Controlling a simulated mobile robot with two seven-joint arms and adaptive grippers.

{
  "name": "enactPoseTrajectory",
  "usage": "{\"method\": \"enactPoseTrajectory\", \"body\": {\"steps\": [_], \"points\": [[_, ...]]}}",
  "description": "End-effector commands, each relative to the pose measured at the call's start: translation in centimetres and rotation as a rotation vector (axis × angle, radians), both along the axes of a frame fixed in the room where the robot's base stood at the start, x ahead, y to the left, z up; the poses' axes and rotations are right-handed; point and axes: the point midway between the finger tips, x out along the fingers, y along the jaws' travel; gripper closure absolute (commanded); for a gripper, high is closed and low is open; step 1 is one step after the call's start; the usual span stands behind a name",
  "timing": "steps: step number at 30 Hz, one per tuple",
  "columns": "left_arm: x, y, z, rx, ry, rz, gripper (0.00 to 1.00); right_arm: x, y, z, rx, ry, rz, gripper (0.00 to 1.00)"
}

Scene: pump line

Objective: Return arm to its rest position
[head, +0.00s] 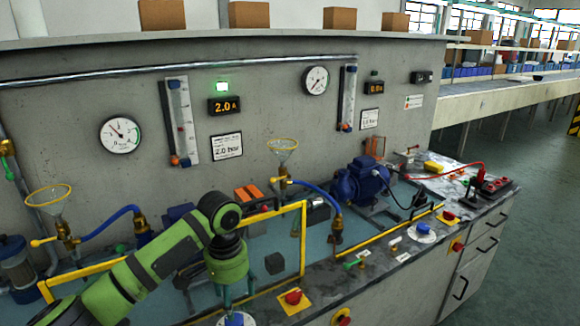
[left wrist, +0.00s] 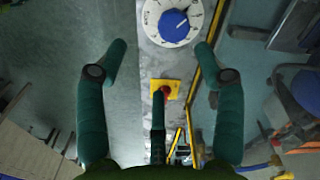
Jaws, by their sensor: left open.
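My left arm (head: 150,270) reaches in from the lower left in the head view. Its green gripper (head: 238,299) points down over the front strip of the bench, close to a blue knob on a white dial (head: 235,319). In the left wrist view the gripper (left wrist: 160,47) has its two dark green fingers spread wide, with nothing held. The blue knob (left wrist: 174,26) shows just past the fingertips. A red button on a yellow plate (left wrist: 165,89) lies between the fingers. My right gripper is not in view.
A yellow rail (head: 303,238) stands close beside the left arm. Behind it are a blue pump motor (head: 362,182), a brass valve with a funnel (head: 283,150) and blue hoses. Open floor (head: 540,230) lies at the right.

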Motion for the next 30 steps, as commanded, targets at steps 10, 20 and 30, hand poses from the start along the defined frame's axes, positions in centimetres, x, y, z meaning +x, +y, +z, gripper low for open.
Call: {"method": "enactPoseTrajectory", "body": {"steps": [10, 20, 30], "points": [[-9.4, -7.5, -11.1, -0.188, -0.078, -0.148, 0.31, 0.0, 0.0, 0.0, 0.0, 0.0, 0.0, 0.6], [-18.3, -6.3, -15.1, -0.271, -0.214, 0.006, 0.31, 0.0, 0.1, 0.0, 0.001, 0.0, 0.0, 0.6], [-24.4, -0.5, -15.8, -0.169, -0.282, 0.171, 0.31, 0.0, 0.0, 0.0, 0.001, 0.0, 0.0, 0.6]]}}
